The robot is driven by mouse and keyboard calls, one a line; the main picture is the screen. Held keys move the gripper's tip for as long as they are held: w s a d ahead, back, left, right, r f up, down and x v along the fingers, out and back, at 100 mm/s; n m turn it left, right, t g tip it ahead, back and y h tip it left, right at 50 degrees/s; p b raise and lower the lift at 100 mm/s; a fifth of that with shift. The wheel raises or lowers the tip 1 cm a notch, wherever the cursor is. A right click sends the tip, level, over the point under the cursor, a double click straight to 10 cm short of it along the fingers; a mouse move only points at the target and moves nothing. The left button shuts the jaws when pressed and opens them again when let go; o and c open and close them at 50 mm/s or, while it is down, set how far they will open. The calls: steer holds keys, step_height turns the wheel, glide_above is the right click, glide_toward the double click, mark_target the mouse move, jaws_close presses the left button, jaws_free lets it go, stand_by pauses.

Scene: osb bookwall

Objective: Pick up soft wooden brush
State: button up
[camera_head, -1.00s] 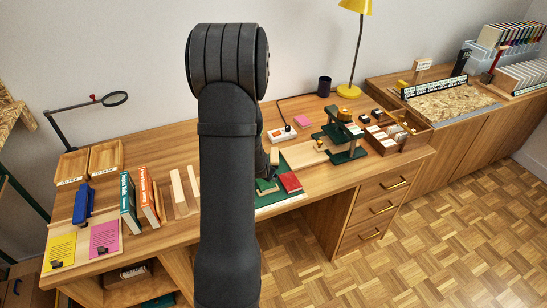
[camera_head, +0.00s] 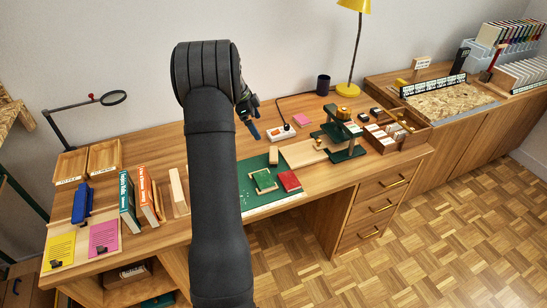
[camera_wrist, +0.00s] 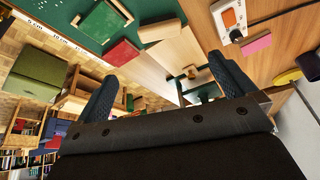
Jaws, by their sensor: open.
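A small tan wooden block (camera_head: 273,156) lies at the back edge of the green cutting mat (camera_head: 247,192); it may be the soft wooden brush, but no bristles can be made out. It also shows in the wrist view (camera_wrist: 160,31), at the mat's edge beyond my fingers. My gripper (camera_head: 251,121) is partly hidden behind my arm, above the back of the desk and apart from the block. In the wrist view its two dark fingers (camera_wrist: 168,34) stand wide apart with nothing held between them.
Upright books (camera_head: 148,194) stand left. My arm hides the desk's middle.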

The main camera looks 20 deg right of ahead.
glide_toward(273, 153)
steer(key=shift+m, duration=0.3)
steer(key=x, duration=0.5)
steer(key=shift+s+d+r, duration=0.1)
steer(key=shift+s+r, duration=0.05)
steer(key=shift+x, duration=2.85)
steer(key=c, duration=1)
steer(key=shift+c, duration=0.2)
